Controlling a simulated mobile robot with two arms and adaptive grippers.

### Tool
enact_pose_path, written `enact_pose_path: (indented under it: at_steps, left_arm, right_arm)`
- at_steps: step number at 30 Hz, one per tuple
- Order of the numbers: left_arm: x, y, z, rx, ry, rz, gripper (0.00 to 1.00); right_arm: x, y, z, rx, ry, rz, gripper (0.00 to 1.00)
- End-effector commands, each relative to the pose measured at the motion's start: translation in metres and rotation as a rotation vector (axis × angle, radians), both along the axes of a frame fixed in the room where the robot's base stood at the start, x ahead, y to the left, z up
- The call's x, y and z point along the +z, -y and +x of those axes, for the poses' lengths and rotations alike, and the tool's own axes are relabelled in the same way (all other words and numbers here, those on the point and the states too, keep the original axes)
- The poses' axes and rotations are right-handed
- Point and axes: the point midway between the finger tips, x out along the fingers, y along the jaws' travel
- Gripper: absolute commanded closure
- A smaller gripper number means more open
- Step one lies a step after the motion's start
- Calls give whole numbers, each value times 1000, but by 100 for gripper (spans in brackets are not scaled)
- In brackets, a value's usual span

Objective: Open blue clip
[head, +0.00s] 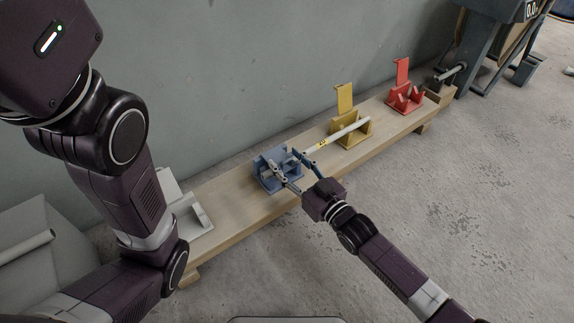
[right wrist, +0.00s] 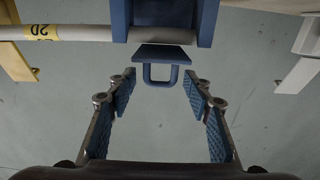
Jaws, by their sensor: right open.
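The blue clip (head: 268,178) stands on a long wooden bench, seen in the head view. In the right wrist view its blue body (right wrist: 205,20) is at the top, with a blue tab and loop (right wrist: 160,52) facing my gripper. A pale conduit (head: 338,136) with a yellow label runs from the blue clip towards the yellow clip. My right gripper (right wrist: 160,88) is open and empty, its two fingers on either side of the loop and apart from it. My left arm fills the left of the head view, but its gripper is out of view.
A yellow clip (head: 345,98) and a red clip (head: 403,72), both with raised flaps, stand farther along the bench (head: 235,195). A white holder (head: 196,222) is at the near end. The wall is close behind; the concrete floor in front is clear.

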Motion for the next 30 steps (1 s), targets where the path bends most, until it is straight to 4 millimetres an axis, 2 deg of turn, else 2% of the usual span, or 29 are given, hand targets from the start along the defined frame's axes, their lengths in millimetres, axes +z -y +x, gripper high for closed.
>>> enact_pose_path:
  at_steps: [11, 23, 30]
  left_arm:
    - [-3, 0, 0, 0, 0, 1, 0]
    - [-3, 0, 0, 0, 0, 1, 0]
    - [-3, 0, 0, 0, 0, 1, 0]
  right_arm:
    - [1, -3, 4, 0, -1, 0, 54]
    - [0, -3, 4, 0, -1, -1, 98]
    - [0, -3, 4, 0, -1, -1, 100]
